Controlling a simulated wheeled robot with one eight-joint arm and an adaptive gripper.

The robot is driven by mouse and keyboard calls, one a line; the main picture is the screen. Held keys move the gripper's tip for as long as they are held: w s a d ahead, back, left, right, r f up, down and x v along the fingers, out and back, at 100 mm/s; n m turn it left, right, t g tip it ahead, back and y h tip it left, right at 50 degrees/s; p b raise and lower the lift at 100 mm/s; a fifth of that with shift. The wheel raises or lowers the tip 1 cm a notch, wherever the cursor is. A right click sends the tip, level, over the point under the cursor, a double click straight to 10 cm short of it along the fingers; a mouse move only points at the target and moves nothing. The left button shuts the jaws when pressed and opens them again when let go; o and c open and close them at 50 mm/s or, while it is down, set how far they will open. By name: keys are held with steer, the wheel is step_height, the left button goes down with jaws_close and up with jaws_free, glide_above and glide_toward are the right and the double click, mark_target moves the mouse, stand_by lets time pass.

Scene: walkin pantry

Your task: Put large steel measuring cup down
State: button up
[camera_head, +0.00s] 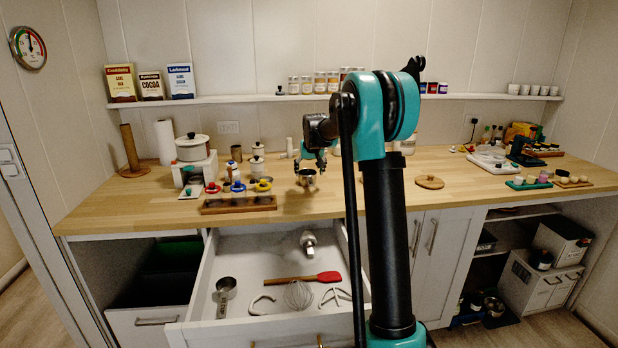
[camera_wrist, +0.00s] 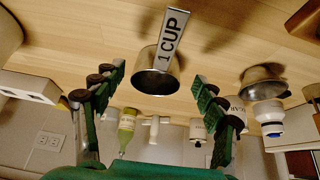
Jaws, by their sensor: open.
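The large steel measuring cup (camera_head: 307,174) is on the wooden counter (camera_head: 345,201), below my gripper (camera_head: 309,163). In the wrist view, the steel cup (camera_wrist: 150,68) shows between my two fingers, its handle marked "1 CUP" and pointing toward the top of the picture. My gripper (camera_wrist: 156,82) is open, with a visible gap between each finger and the cup. The cup's underside is hidden, so its contact with the counter does not show directly.
An open white drawer (camera_head: 205,262) juts out below, holding a second steel cup (camera_head: 225,286), a red spatula (camera_head: 328,277) and a whisk (camera_head: 298,295). Several jars and a wooden tray (camera_head: 238,204) lie left of my gripper. A round wooden board (camera_head: 430,182) lies right.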

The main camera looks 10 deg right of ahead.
steer(key=v, duration=0.8)
steer(key=shift+c, duration=0.5)
stand_by(0.7)
